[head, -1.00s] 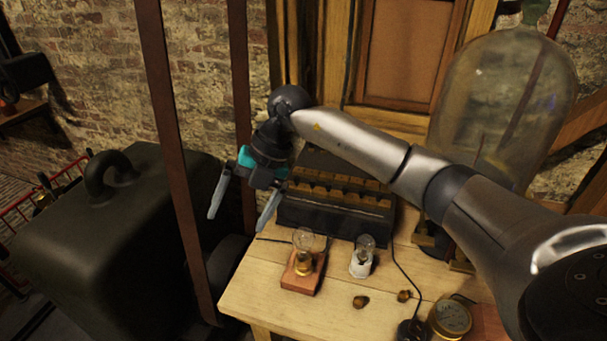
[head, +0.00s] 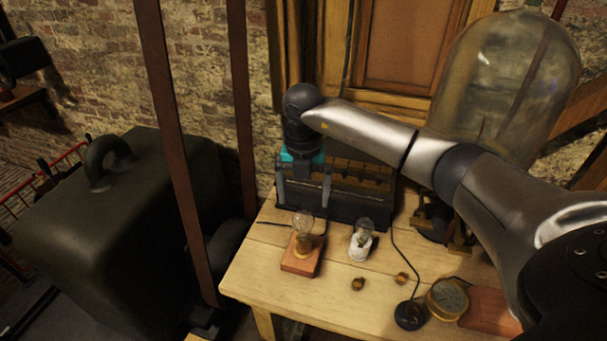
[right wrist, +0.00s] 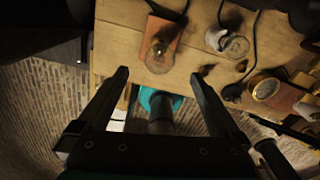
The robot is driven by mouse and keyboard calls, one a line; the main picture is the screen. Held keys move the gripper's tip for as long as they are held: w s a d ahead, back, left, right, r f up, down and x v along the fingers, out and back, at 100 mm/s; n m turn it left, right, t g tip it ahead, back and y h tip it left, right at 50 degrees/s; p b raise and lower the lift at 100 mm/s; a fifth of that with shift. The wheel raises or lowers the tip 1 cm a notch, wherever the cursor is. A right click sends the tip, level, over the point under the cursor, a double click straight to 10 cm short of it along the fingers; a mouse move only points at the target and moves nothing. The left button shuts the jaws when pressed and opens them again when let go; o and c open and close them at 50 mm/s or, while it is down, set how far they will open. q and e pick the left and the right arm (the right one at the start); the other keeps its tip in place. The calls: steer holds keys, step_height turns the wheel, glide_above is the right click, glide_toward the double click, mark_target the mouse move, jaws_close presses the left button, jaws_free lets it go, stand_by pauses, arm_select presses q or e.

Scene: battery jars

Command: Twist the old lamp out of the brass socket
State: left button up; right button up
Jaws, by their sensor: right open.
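The clear glass lamp (head: 303,223) stands upright in the brass socket (head: 302,246), which is fixed on a reddish wooden block (head: 300,265) near the table's left side. My right gripper (head: 303,203) is open, its two fingers pointing down. In the head view its fingertips appear just above and behind the lamp, one to each side. In the right wrist view, the lamp (right wrist: 158,52) shows beyond the open fingertips (right wrist: 159,76), roughly centred between them and apart from both. The socket is partly hidden behind the glass there. My left gripper is not in view.
A second lamp (head: 364,231) in a white holder (head: 361,247) stands close on the right. A dark box with wooden rows (head: 350,205) is behind. Two small brown pieces (head: 358,284), a brass round instrument (head: 447,298) and a large glass jar (head: 505,85) are farther right.

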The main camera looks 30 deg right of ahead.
mark_target(303, 213)
step_height(303, 213, down, 6)
steer(key=shift+r, duration=0.1)
stand_by(0.4)
jaws_close()
steer(key=n+b, duration=0.1)
steer(key=n, duration=0.2)
steer(key=n+b, duration=0.1)
steer(key=n, duration=0.2)
stand_by(0.6)
steer(key=n+b, duration=0.1)
steer(key=n, duration=0.2)
steer(key=n+b, duration=0.1)
steer(key=n, duration=0.2)
steer(key=shift+n, duration=0.4)
